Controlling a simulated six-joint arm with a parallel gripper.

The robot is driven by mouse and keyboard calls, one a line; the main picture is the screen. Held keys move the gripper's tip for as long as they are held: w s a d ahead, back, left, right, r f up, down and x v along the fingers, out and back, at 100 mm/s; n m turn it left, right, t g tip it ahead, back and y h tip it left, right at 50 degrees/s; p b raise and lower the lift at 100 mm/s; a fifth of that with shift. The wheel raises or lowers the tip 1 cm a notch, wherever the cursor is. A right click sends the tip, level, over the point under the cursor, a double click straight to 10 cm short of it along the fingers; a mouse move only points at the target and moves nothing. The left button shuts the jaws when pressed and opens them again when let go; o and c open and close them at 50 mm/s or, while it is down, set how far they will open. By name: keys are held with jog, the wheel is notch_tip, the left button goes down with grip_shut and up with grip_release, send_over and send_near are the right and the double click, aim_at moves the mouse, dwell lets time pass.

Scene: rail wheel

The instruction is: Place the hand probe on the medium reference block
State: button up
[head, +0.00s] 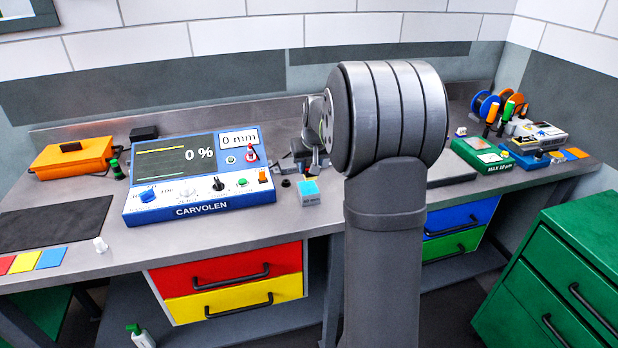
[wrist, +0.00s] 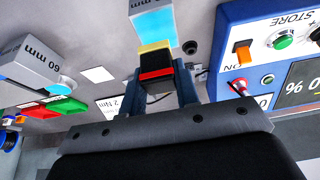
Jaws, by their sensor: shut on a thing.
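My gripper (wrist: 158,84) is shut on the hand probe (wrist: 156,66), a small black piece with red and yellow bands, in the wrist view. The probe's yellow end overlaps the edge of a grey block with a cyan face (wrist: 155,30); I cannot tell whether they touch. That block's label ends in "mm", its number unreadable. A cyan-topped block (head: 309,192) stands on the bench right of the blue tester in the head view. A larger grey block marked 60 mm (wrist: 32,58) is at the left in the wrist view. My arm hides the bench middle in the head view.
The blue CARVOLEN tester (head: 198,180) shows 0 % and 0 mm, left of my arm. A green box (head: 484,155), spools and tools crowd the right end. An orange case (head: 72,157) and dark mat (head: 50,224) are left.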

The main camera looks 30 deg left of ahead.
aim_at(309, 178)
jog(key=shift+a+f, duration=0.15)
jog(key=shift+a, duration=0.05)
jog(key=shift+f, duration=1.9)
jog(key=shift+f, duration=0.15)
jog(key=o, duration=1)
jog(key=v, duration=1.2)
